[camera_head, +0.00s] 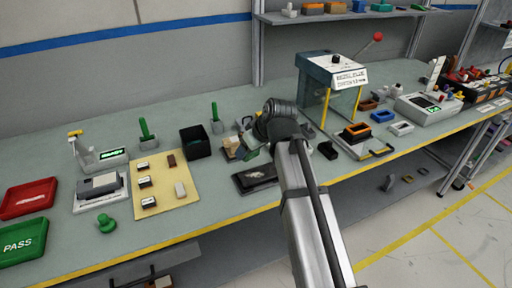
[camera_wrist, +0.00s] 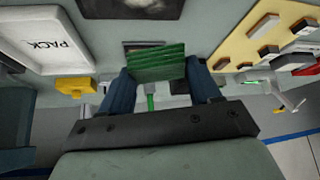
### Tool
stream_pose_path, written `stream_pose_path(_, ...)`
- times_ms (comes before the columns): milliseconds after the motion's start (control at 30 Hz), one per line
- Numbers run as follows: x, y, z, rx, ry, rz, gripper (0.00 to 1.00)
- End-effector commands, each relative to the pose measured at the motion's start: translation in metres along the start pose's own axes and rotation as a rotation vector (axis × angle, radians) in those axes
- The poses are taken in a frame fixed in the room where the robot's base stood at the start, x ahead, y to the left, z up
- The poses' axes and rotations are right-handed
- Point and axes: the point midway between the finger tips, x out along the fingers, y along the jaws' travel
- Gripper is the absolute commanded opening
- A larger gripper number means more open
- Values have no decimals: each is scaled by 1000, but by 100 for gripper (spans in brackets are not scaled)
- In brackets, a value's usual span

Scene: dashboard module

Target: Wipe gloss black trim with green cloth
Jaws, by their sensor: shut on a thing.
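The gloss black trim (camera_head: 243,182) lies flat on the bench, left of my forearm, with a pale smudge on its top. Part of what looks like the same dark trim shows at the top edge of the wrist view (camera_wrist: 130,8). My gripper (camera_wrist: 158,76) is shut on the green cloth (camera_wrist: 157,63), a ribbed green piece between its two blue fingers. In the head view, the cloth (camera_head: 251,155) shows small beside my wrist, just behind the trim. The cloth appears apart from the trim. My arm hides part of the bench to the right.
A yellow board (camera_head: 165,180) with several small parts lies left of the trim. A black bin (camera_head: 195,141) stands behind. A white PACK tray (camera_wrist: 48,38) is at the wrist view's upper left.

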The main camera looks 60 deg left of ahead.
Motion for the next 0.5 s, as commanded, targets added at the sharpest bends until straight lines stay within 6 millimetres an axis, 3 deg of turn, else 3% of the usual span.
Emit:
stream_pose_path(200,-3,-19,0,-239,0,-156,38)
stream_pose_path(500,-5,-24,4,-404,-1,-259,38)
